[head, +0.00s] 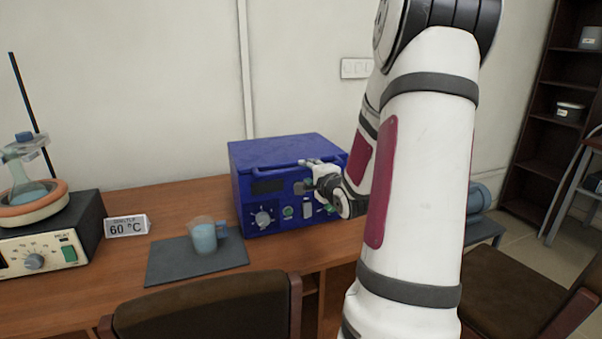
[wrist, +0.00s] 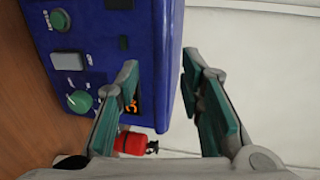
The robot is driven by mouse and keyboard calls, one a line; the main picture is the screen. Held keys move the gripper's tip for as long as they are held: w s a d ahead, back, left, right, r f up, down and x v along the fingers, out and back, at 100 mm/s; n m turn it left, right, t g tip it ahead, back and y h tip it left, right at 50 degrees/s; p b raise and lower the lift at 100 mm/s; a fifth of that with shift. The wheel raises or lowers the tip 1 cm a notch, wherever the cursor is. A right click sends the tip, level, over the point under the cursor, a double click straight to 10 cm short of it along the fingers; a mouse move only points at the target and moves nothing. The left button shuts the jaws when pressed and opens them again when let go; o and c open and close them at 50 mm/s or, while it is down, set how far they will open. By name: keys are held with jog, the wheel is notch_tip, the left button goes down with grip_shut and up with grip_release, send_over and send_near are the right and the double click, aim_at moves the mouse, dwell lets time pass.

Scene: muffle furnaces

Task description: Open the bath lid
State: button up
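The bath is a blue box (head: 250,205) on the wooden table, with knobs and a small display on its front. Its blue lid (head: 285,150) lies flat and looks closed. A blue bar handle (head: 268,168) runs along the lid's front edge. My gripper (head: 310,170) is at the front of the bath, near the right part of this bar. In the wrist view my gripper (wrist: 162,80) is open, with a clear gap between the fingers. One finger overlaps the bath's front (wrist: 95,45) beside the lit display; the other is over pale wall. Contact with the handle cannot be told.
A beaker of blue liquid (head: 204,238) stands on a dark mat (head: 165,262) left of the bath. A 60 °C sign (head: 127,226) and a heater with a flask (head: 50,235) are further left. Chairs (head: 215,310) stand in front. A red object (wrist: 130,144) shows in the wrist view.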

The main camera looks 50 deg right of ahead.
aim_at(304, 169)
jog(key=shift+b+x, duration=0.3)
jog(key=shift+x, duration=2.3)
jog(key=shift+d, duration=0.1)
grip_shut()
